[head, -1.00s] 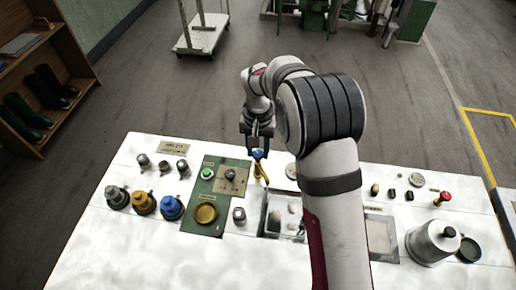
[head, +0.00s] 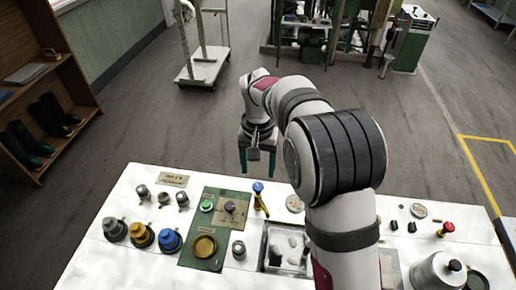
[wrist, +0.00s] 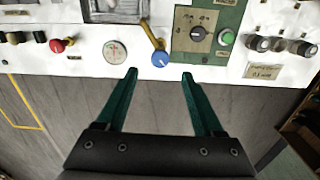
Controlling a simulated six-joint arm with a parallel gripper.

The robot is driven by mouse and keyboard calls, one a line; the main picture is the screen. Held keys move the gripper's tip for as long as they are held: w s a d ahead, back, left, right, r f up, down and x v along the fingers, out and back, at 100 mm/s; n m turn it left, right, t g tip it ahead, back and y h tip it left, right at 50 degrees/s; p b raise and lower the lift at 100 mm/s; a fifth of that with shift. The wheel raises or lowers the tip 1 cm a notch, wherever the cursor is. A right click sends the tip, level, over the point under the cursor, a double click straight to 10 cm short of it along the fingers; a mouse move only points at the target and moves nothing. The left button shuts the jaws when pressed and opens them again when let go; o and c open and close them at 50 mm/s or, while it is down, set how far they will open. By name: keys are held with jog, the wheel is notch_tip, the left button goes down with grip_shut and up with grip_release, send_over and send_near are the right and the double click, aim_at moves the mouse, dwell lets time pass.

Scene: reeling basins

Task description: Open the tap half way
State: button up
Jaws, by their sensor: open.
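The tap (head: 260,199) has a yellow lever with a blue knob and stands on the white bench just right of the green panel, above the basin. In the wrist view the tap's blue knob (wrist: 160,59) lies just beyond my fingertips, and its yellow lever slants up and left from it. My gripper (head: 257,172) is open and empty, above and beyond the bench's far edge. It is apart from the tap. In the wrist view the gripper's green fingers (wrist: 160,74) are spread wide, with the knob roughly centred ahead of the gap.
The green panel (head: 216,233) carries a dial, a green button and a brass dish. Grey, yellow and blue pots (head: 142,235) stand left. A basin (head: 287,247) with pale cocoons sits below the tap. A round gauge (head: 295,204) and a red knob (head: 447,227) are right.

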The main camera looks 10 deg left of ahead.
notch_tip(320, 180, up, 9)
jog(key=shift+r, duration=0.2)
jog(key=s+d+r+m, duration=0.2)
jog(key=s+d+r, duration=0.1)
jog(key=s+d, duration=0.55)
jog(key=s+d+f+m+y, duration=0.1)
jog(key=s+d+f, duration=0.1)
jog(key=s, duration=0.8)
jog(key=s+d+f+m, duration=0.2)
jog(key=s+d+f, duration=0.1)
jog(key=s, duration=0.8)
jog(key=shift+d+f+y, duration=0.3)
jog(key=shift+f+y, duration=0.1)
jog(key=shift+f, duration=0.3)
